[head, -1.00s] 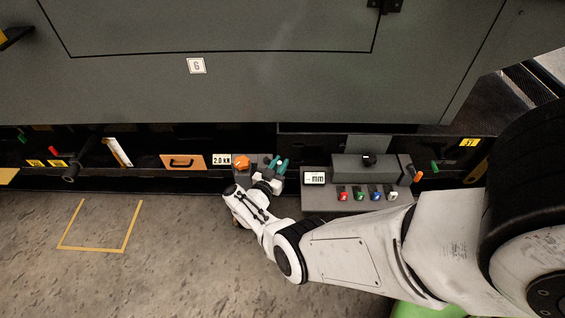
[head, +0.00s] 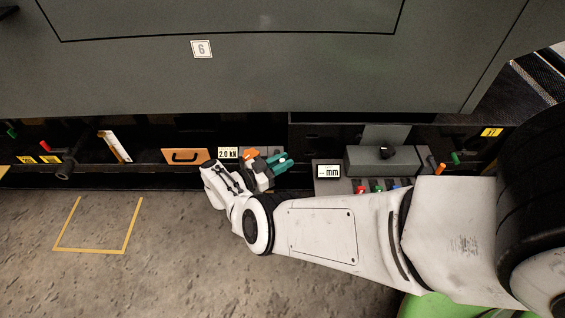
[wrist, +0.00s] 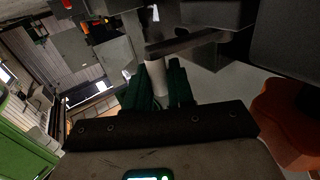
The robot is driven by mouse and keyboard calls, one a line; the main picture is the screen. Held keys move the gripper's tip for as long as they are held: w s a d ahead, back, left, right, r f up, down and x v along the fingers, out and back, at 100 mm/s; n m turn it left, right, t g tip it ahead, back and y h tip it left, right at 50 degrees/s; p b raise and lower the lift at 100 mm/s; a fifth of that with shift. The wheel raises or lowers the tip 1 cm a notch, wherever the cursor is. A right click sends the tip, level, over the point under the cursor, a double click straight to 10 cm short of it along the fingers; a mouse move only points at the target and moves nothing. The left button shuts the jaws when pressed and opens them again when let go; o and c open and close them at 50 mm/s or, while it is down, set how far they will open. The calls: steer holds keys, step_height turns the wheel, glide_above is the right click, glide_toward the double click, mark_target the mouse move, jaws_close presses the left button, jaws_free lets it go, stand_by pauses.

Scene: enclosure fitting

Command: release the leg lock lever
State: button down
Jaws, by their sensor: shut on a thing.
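My gripper (head: 278,163) has teal-green fingers and is at the low ledge under the grey cabinet, beside an orange knob (head: 250,154). In the wrist view my gripper (wrist: 158,80) is shut around a pale, round grip (wrist: 157,76). The grip joins a dark flat arm (wrist: 185,43) that runs up to the right; together they look like the leg lock lever. An orange body, likely the knob, shows at the right of the wrist view (wrist: 288,120). In the head view my wrist and fingers hide the lever.
A "2.0 kN" display (head: 228,153) and orange handle panel (head: 186,158) are left of my gripper. To the right are an "mm" display (head: 328,171) and a grey block with a black knob (head: 386,152). My forearm partly covers the coloured buttons. The floor in front is clear.

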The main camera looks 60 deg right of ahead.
stand_by(0.3)
steer(key=c, duration=1.1)
jaws_free()
steer(key=b+v, duration=0.3)
steer(key=v, duration=0.7)
steer(key=shift+w+a, duration=0.25)
steer(key=shift+c, duration=0.4)
